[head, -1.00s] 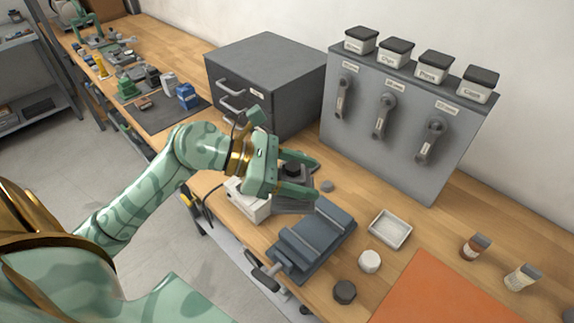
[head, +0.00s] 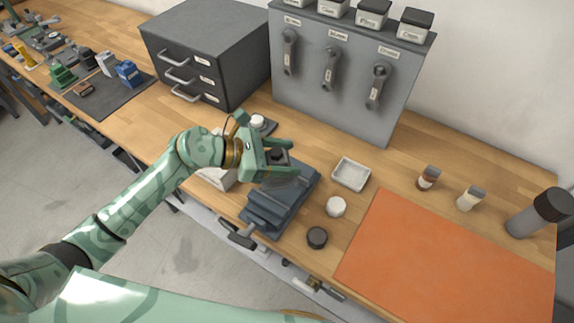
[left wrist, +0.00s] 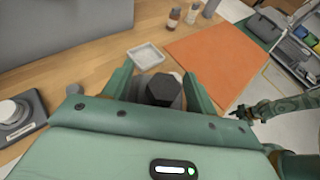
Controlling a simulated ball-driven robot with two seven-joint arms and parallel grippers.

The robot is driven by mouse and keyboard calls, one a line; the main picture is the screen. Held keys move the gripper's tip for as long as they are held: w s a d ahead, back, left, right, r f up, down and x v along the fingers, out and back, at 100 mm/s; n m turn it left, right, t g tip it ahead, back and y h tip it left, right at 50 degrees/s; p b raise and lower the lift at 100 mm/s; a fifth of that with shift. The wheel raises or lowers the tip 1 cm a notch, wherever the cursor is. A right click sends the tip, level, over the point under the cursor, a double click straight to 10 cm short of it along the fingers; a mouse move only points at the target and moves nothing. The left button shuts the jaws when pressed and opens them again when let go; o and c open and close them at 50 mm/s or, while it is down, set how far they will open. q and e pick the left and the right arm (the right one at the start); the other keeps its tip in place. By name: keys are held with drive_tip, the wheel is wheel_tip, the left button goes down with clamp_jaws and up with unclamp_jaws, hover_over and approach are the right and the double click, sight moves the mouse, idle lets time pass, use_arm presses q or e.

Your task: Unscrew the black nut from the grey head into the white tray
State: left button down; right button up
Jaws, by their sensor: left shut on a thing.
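My left gripper (head: 282,160) is shut on the grey head (head: 290,180) and holds it at the blue-grey vise (head: 268,212). I cannot tell whether the head rests between the jaws or just above them. The black nut (head: 276,155) is on top of the head, upright between the fingers. In the left wrist view the nut (left wrist: 162,89) shows between both fingers. The white tray (head: 351,175) is empty, right of the vise; it also shows in the left wrist view (left wrist: 147,57). My right gripper (left wrist: 242,112) shows small in the left wrist view, its fingers unclear.
A white round piece (head: 336,206) and a dark round piece (head: 317,238) stand right of the vise. An orange mat (head: 450,260) lies beyond them. Small bottles (head: 428,178) stand behind it. A grey drawer cabinet (head: 205,50) and a grey panel (head: 335,85) stand at the back.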

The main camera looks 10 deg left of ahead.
use_arm(q)
drive_tip(key=shift+w+d+f, duration=0.2)
wheel_tip(320, 180, down, 4)
drive_tip(key=shift+w+d+r+b, duration=0.15)
drive_tip(key=shift+r+b, duration=0.1)
drive_tip(key=shift+b, duration=0.05)
drive_tip(key=shift+f+b, duration=0.35)
drive_tip(key=shift+f, duration=0.05)
drive_tip(key=shift+f, duration=0.15)
drive_tip(key=c, duration=0.7)
unclamp_jaws()
drive_tip(key=shift+c, duration=0.2)
drive_tip(key=o, duration=0.3)
